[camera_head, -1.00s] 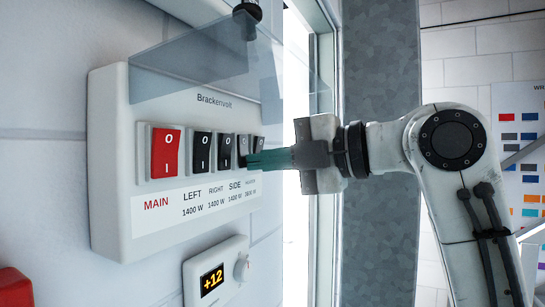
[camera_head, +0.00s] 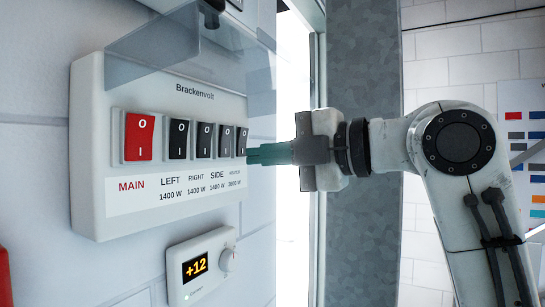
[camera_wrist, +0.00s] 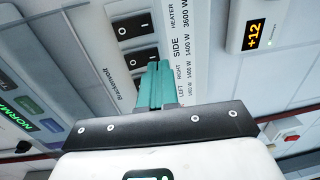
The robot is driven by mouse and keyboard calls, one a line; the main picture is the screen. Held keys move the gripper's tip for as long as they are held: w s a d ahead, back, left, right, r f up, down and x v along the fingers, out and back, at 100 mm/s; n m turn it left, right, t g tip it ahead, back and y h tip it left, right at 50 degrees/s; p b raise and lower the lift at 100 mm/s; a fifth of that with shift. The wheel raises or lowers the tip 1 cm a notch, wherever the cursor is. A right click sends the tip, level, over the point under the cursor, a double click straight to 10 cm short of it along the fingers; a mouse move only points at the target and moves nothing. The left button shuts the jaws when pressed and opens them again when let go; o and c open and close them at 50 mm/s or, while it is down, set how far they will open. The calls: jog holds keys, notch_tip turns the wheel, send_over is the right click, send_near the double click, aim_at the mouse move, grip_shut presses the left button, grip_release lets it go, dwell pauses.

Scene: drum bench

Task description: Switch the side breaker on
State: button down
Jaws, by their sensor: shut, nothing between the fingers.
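The white breaker box (camera_head: 88,150) is on the wall at left in the head view. It has a red MAIN switch (camera_head: 139,137) and black switches labelled LEFT (camera_head: 178,139), RIGHT (camera_head: 204,140), SIDE (camera_head: 225,141) and HEATER (camera_head: 241,142). I cannot tell surely which way the SIDE rocker is tilted. My gripper (camera_head: 250,155) is shut and empty, its teal fingers by the box's right edge near the HEATER switch. In the wrist view the fingertips (camera_wrist: 155,68) show beside the SIDE switch (camera_wrist: 138,58) and hide part of the row; contact is unclear.
A clear raised cover (camera_head: 180,60) hangs over the top of the box. A white thermostat (camera_head: 200,266) reading +12 sits below it. A grey metal post (camera_head: 362,60) stands behind my gripper. A colour-patched chart (camera_head: 525,130) is at far right.

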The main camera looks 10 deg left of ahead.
jog(key=f+b+v, duration=0.2)
jog(key=b+v, duration=0.1)
jog(key=v, duration=0.7)
jog(key=shift+d, duration=0.1)
jog(key=shift+f, duration=0.1)
